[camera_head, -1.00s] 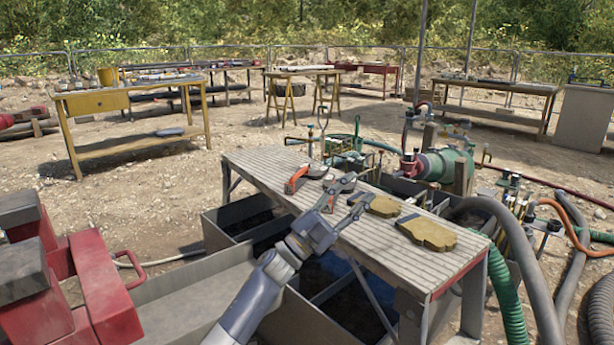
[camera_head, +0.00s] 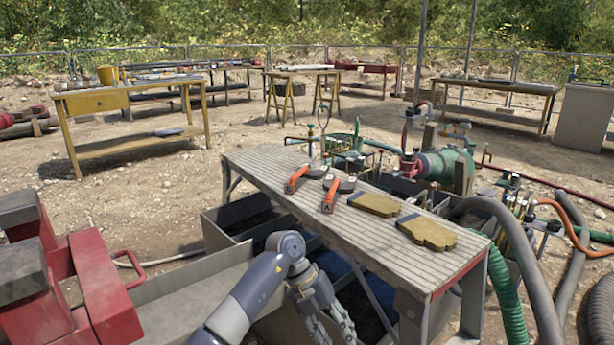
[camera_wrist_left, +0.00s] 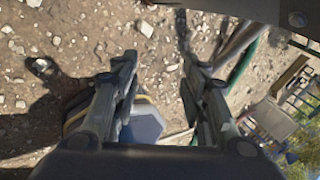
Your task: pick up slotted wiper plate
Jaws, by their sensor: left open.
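I cannot make out a slotted wiper plate for certain in either view. My left gripper (camera_head: 330,328) points down in front of the ribbed bench (camera_head: 262,160), below its top, partly cut off by the bottom edge of the head view. In the left wrist view the left gripper (camera_wrist_left: 157,45) is open, with nothing between its fingertips and stony ground behind. A dark, angular flat piece with a tan edge (camera_wrist_left: 147,122) shows partly behind the finger bases; I cannot tell what it is. My right gripper is not in view.
Two orange-handled tools (camera_head: 329,197) and two yellow gloves (camera_head: 426,233) lie on the bench. Open grey tank compartments (camera_head: 190,290) lie below and left of it. Red machinery (camera_head: 105,290) stands at left. Hoses (camera_head: 510,260) crowd the right.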

